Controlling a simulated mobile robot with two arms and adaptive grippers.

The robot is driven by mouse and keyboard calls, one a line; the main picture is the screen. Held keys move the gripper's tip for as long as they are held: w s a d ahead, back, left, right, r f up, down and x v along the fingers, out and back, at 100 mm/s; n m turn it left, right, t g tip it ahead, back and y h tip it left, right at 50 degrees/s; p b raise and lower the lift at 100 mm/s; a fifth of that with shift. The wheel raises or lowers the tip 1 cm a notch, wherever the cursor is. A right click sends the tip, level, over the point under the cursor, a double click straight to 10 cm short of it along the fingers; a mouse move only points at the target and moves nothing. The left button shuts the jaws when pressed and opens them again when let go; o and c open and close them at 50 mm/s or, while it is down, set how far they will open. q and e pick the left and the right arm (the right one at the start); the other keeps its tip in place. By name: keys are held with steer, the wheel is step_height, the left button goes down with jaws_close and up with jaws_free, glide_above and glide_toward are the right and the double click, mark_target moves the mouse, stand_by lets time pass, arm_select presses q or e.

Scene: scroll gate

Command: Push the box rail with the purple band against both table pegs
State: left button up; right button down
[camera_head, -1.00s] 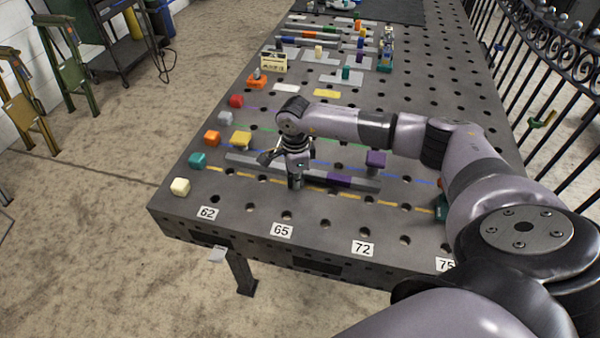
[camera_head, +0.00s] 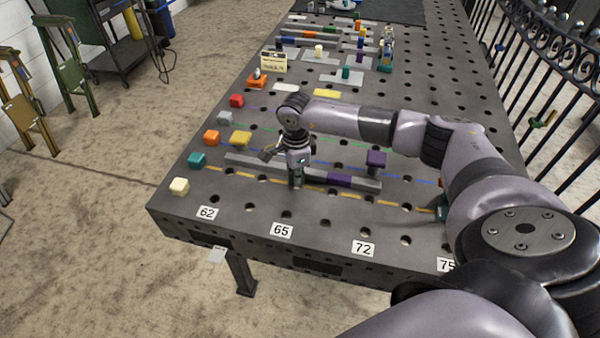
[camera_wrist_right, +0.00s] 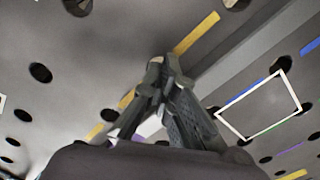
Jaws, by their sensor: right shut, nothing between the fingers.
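The grey box rail with the purple band (camera_head: 340,180) lies flat across the near part of the perforated table. A yellow block (camera_head: 240,138) stands just behind its left part and a purple block (camera_head: 376,158) behind its right part; they look like the table pegs. I cannot tell whether the rail touches them. My right gripper (camera_head: 296,183) points down at the rail's near side, left of the purple band, shut and empty. In the right wrist view its fingertips (camera_wrist_right: 165,72) are beside the pale rail (camera_wrist_right: 245,50); contact is unclear. My left gripper is out of view.
Coloured cubes, such as the teal one (camera_head: 197,159) and cream one (camera_head: 180,186), line the left edge at the ends of painted lines. Farther back stand a small sign (camera_head: 273,62) and other rails. The near table strip with number labels (camera_head: 282,230) is clear.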

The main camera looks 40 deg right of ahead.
steer(key=shift+w+d+b, duration=1.25)
steer(key=shift+d+b, duration=0.1)
steer(key=shift+d, duration=0.15)
steer(key=shift+w+d, duration=0.1)
steer(key=shift+r, duration=0.1)
steer(key=shift+s+a+p, duration=0.3)
steer(key=shift+a+p, duration=0.05)
steer(key=shift+s+a, duration=0.5)
steer(key=shift+a, duration=0.1)
steer(key=shift+p, duration=0.3)
